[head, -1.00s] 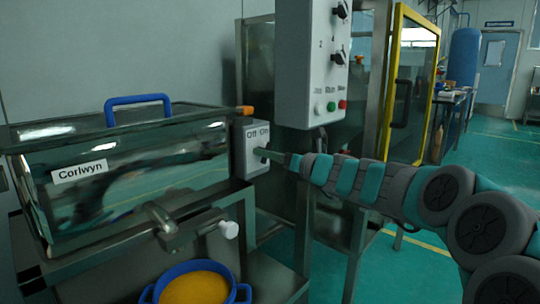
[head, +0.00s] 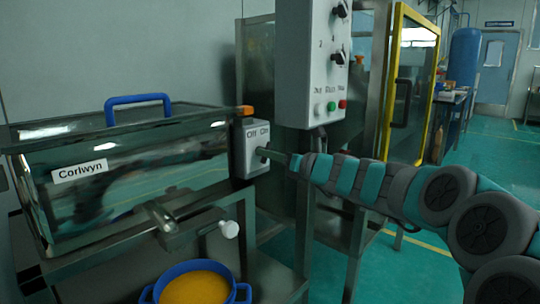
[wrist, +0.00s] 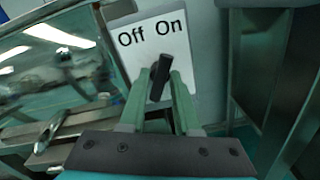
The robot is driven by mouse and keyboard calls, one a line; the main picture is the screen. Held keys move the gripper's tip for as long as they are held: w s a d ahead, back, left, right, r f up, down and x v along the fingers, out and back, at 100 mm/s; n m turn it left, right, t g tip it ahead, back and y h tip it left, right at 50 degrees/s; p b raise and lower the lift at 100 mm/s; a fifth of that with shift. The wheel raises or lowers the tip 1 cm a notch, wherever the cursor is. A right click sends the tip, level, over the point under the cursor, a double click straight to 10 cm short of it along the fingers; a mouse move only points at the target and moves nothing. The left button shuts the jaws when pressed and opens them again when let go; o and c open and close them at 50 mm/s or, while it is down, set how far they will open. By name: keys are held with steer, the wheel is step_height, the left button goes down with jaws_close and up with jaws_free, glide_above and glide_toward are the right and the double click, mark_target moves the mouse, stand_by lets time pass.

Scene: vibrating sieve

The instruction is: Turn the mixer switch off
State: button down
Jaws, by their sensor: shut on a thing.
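The mixer switch is a black knob (wrist: 160,76) on a light panel (wrist: 145,28) marked "Off" on the left and "On" on the right. In the wrist view the knob's top leans slightly right, towards "On". My gripper (wrist: 161,88) has its two green fingers closed on the knob from both sides. In the head view the switch box (head: 251,148) is fixed at the right end of the steel mixer (head: 125,165), and my gripper (head: 268,154) reaches it from the right, hiding most of the knob.
A grey control box (head: 310,65) with knobs and buttons hangs above my arm. A blue pot (head: 158,289) of orange material stands below the mixer's outlet. A yellow-framed door (head: 412,90) stands to the right. Open green floor lies beyond.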

steer(key=n+b, duration=0.6)
steer(key=n, duration=0.5)
steer(key=shift+f+n, duration=0.1)
steer(key=shift+n, duration=0.2)
stand_by(0.5)
steer(key=c, duration=0.6)
jaws_free()
steer(key=shift+d, duration=0.15)
